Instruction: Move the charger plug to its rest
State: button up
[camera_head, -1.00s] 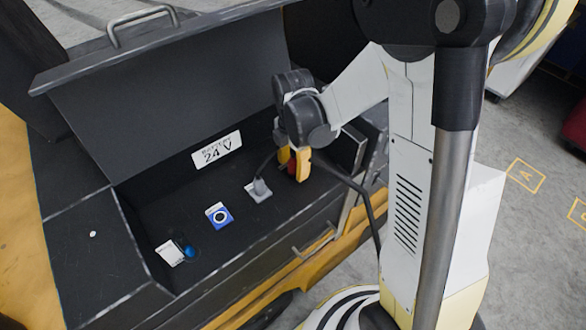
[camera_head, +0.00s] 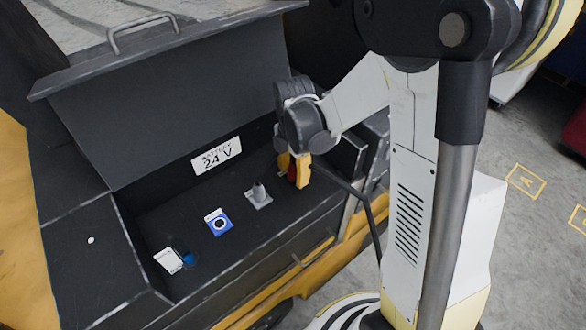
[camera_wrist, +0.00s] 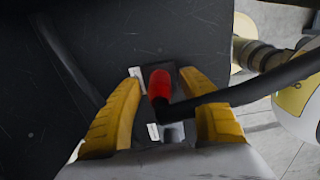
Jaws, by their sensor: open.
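The charger plug appears to be the red piece (camera_wrist: 160,86) with a thick black cable (camera_wrist: 245,92) leading off to the right in the wrist view. A little of its red shows in the head view (camera_head: 292,173), at the right end of the battery compartment. My gripper (camera_head: 294,170) is open, its yellow fingers on either side of the red plug. In the wrist view my gripper (camera_wrist: 159,78) also straddles the plug; contact cannot be told. A grey connector or socket (camera_head: 258,195) stands left of my fingers. I cannot tell which fitting is the plug's rest.
The compartment holds a blue plate with a round mark (camera_head: 219,223) and a white tag (camera_head: 168,260) beside a blue knob (camera_head: 187,258). The raised dark lid (camera_head: 160,110) stands behind, and a "24 V" label (camera_head: 216,155) is on the back wall.

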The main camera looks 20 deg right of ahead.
dwell(0.6)
grip_shut()
jog(key=shift+r, duration=0.15)
jog(key=shift+r+p, duration=1.85)
jog(key=shift+r, duration=1.05)
jog(key=shift+r+p, duration=2)
jog(key=shift+r, duration=0.95)
